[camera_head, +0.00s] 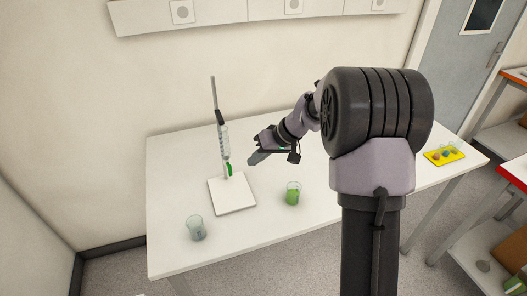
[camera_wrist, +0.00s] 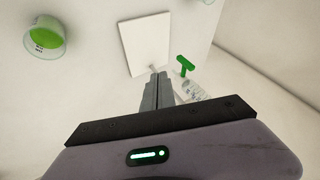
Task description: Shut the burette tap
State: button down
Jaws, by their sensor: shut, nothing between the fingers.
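The burette (camera_head: 225,142) is clamped upright on a rod stand with a white base plate (camera_head: 232,196). Its green tap (camera_head: 229,170) is at the lower end, above the plate. In the wrist view the green T-shaped tap (camera_wrist: 184,64) and the clear graduated tube (camera_wrist: 193,91) lie just right of my fingers. My gripper (camera_head: 254,160) is right of the burette in the head view. In the wrist view my gripper (camera_wrist: 158,78) is shut and empty, its tips to the left of the tap. A gap shows between fingers and tap in this view.
A beaker of green liquid (camera_head: 292,196) stands right of the plate and shows at the upper left in the wrist view (camera_wrist: 45,38). A beaker with bluish liquid (camera_head: 196,230) is front left. A yellow tray (camera_head: 444,156) is far right. The white table (camera_head: 330,235) is otherwise mostly clear.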

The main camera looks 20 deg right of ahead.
aim_at(229, 167)
jog(key=shift+w+a+f, duration=0.1)
jog(key=shift+a+f, duration=0.1)
jog(key=shift+a, duration=0.95)
jog(key=shift+w+a+f, duration=0.1)
jog(key=shift+a+f, duration=0.05)
jog(key=shift+a, duration=0.95)
jog(key=shift+a+r+h+p, duration=0.3)
jog(key=shift+h+p, duration=0.35)
jog(key=shift+h, duration=0.25)
jog(key=a+n+h+b, duration=0.1)
jog(key=h, duration=0.2)
jog(key=a+h, duration=0.2)
jog(key=h, duration=0.1)
jog(key=a+n+h+b, duration=0.1)
jog(key=a+h, duration=0.1)
jog(key=h, duration=0.1)
jog(key=shift+a+f+n+h+b, duration=0.2)
jog(key=shift+n+h+b, duration=0.1)
jog(key=shift+h+b, duration=0.1)
jog(key=shift+s+a+f, duration=0.1)
jog(key=shift+s+f, duration=0.05)
jog(key=shift+f, duration=0.05)
jog(key=shift+a, duration=0.25)
